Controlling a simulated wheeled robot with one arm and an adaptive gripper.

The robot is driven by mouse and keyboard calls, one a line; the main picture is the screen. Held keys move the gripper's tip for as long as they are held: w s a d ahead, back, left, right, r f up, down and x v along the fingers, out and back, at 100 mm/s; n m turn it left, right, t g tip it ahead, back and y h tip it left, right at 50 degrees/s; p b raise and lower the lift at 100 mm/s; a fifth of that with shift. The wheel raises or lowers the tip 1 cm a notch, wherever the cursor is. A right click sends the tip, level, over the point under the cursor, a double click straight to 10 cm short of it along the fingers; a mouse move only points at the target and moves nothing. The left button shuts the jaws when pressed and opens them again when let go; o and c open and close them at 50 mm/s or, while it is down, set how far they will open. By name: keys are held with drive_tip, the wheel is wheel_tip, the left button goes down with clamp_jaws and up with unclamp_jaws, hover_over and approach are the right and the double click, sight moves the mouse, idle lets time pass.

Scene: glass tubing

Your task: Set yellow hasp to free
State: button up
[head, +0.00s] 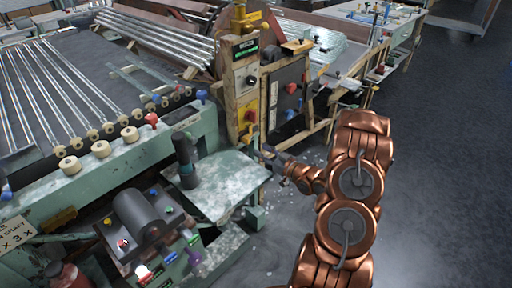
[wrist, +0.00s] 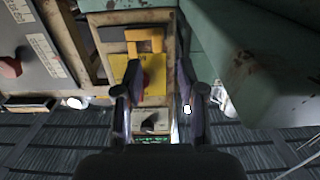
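A yellow hasp-like bracket (wrist: 146,40) shows near the top of the wrist view, on a narrow upright panel. Next to it is a yellow plate (wrist: 153,72) with a red knob (wrist: 136,80), partly behind my left finger. In the head view the yellow bracket (head: 247,137) is low on the wooden-edged post, beneath the red knob (head: 251,117). My gripper (wrist: 161,92) is open, with its fingers apart and nothing visible between them. In the head view my gripper (head: 270,155) is just right of and below the bracket; its fingertips are too small to make out.
A dark panel (head: 288,95) with red and blue knobs stands right of the post. A green machine ledge (head: 225,180) lies close left of my gripper; its green side (wrist: 270,55) fills the wrist view's upper right. Open grey floor (head: 440,170) lies to the right.

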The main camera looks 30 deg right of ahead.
drive_tip(key=shift+v, duration=2.1)
wheel_tip(320, 180, up, 9)
drive_tip(key=w+g+h+p, duration=0.1)
drive_tip(key=g+h+p, duration=0.3)
drive_tip(key=g+h, duration=0.4)
drive_tip(key=s+a+r+m+g+p, duration=0.1)
drive_tip(key=s+a+r+m+g, duration=0.1)
drive_tip(key=s+a+r+g, duration=0.35)
drive_tip(key=s+a+r+g+y+p, duration=0.1)
drive_tip(key=s+a+r+g, duration=0.1)
drive_tip(key=s+a, duration=0.5)
drive_tip(key=s+a+r+g+y+p, duration=0.1)
drive_tip(key=s+a+r, duration=0.4)
drive_tip(key=s, duration=0.8)
drive_tip(key=s+a+r+g+y+p, duration=0.1)
drive_tip(key=s+a+r+g+y, duration=0.1)
drive_tip(key=s+a, duration=0.8)
drive_tip(key=shift+s+a+r+m+g, duration=0.35)
drive_tip(key=shift+a+r+g, duration=0.1)
drive_tip(key=shift+r, duration=0.5)
